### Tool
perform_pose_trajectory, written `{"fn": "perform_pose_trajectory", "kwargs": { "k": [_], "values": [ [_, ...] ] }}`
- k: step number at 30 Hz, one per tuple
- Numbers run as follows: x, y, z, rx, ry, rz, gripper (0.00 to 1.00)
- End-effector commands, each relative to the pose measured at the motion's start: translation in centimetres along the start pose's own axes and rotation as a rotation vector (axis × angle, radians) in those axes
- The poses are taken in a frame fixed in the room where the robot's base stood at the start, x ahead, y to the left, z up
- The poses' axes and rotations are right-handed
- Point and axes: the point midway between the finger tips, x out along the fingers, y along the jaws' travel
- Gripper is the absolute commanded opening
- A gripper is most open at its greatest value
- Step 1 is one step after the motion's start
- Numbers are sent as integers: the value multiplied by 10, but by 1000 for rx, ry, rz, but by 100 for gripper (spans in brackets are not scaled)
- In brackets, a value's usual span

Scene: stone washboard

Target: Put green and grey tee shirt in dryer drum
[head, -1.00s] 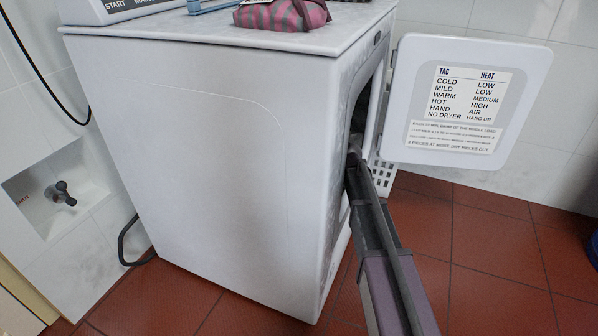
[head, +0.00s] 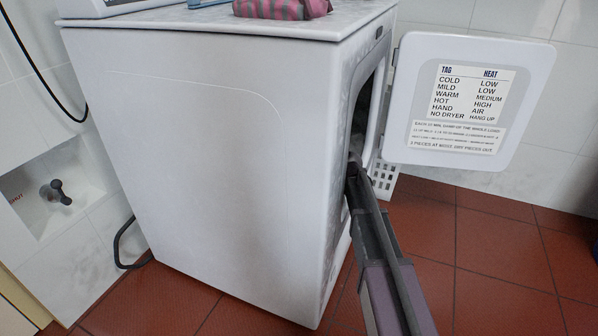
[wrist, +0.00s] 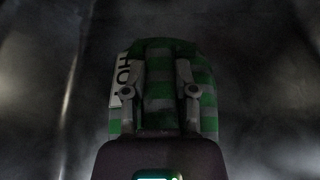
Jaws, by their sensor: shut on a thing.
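The green and grey striped tee shirt (wrist: 207,100) is bunched up in the middle of the wrist view, with a white tag (wrist: 125,80) reading "HOT" on its left side. My gripper (wrist: 160,70) is shut on it, one finger at each side of the front of the bundle. Dark, shiny metal walls of the dryer drum (wrist: 270,75) surround both. In the head view my arm reaches through the open front of the white dryer (head: 200,150); the gripper and shirt are hidden inside there. I cannot tell whether the shirt touches the drum.
The dryer door (head: 420,110) stands wide open to the right, with a tag and heat chart on it. A pink and grey striped bundle (head: 280,8) lies on the dryer top. A white perforated basket (head: 384,180) stands behind the arm. Red floor tiles (head: 500,245) are clear at right.

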Motion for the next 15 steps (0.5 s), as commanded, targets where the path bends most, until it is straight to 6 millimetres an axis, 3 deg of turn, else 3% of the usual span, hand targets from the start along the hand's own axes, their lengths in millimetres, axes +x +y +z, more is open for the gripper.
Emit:
{"fn": "perform_pose_trajectory", "kwargs": {
  "k": [5, 6, 9, 15],
  "values": [
    [1, 0, -4, 1, 0, 0, 0],
    [1, 0, -2, 0, 1, 0, 48],
    [0, 0, -2, 0, 1, -1, 71],
    [0, 0, -2, 0, 1, -1, 71]
  ]
}}
